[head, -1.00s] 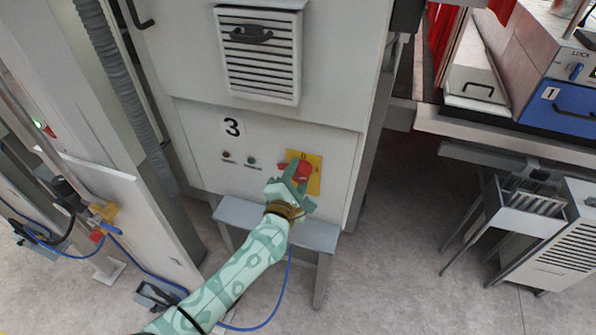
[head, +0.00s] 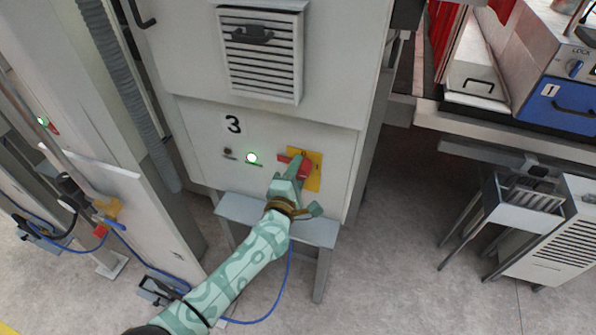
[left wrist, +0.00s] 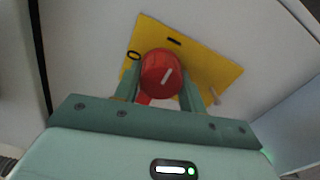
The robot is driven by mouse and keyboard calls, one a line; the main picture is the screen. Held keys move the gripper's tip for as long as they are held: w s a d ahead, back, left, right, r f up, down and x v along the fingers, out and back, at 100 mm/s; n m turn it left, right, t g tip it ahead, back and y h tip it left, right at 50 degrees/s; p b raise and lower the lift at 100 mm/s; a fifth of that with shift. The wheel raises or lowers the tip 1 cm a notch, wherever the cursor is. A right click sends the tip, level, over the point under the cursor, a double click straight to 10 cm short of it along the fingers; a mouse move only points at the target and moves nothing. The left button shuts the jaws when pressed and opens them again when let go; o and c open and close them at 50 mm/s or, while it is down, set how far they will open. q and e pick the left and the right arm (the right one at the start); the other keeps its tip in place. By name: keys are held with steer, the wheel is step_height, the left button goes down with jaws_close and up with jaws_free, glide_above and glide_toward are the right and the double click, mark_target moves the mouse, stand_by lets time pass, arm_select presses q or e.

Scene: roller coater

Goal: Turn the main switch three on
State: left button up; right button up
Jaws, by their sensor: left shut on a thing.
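The main switch three is a red rotary knob (head: 299,166) on a yellow plate (head: 314,182), set in the cabinet panel marked 3 (head: 233,125). In the left wrist view the red knob (left wrist: 161,74) sits between my fingers, with a white mark on its face and the yellow plate (left wrist: 222,73) behind it. My left gripper (head: 291,173) is shut on the knob. The green lamp (head: 252,158) left of the switch is lit. The lamp (head: 228,152) beside it is dark. My right gripper is not in view.
A grey bench-like stand (head: 240,209) is below the switch, under my left wrist. A vented cover (head: 262,60) is above. A blue cable (head: 270,310) lies on the floor. Open floor lies right of the cabinet, before a metal rack (head: 520,205).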

arm_select(q)
steer(key=shift+f, duration=0.1)
steer(key=o, duration=1)
steer(key=p+v, duration=0.1)
steer(key=v, duration=1.5)
steer(key=shift+s, duration=0.25)
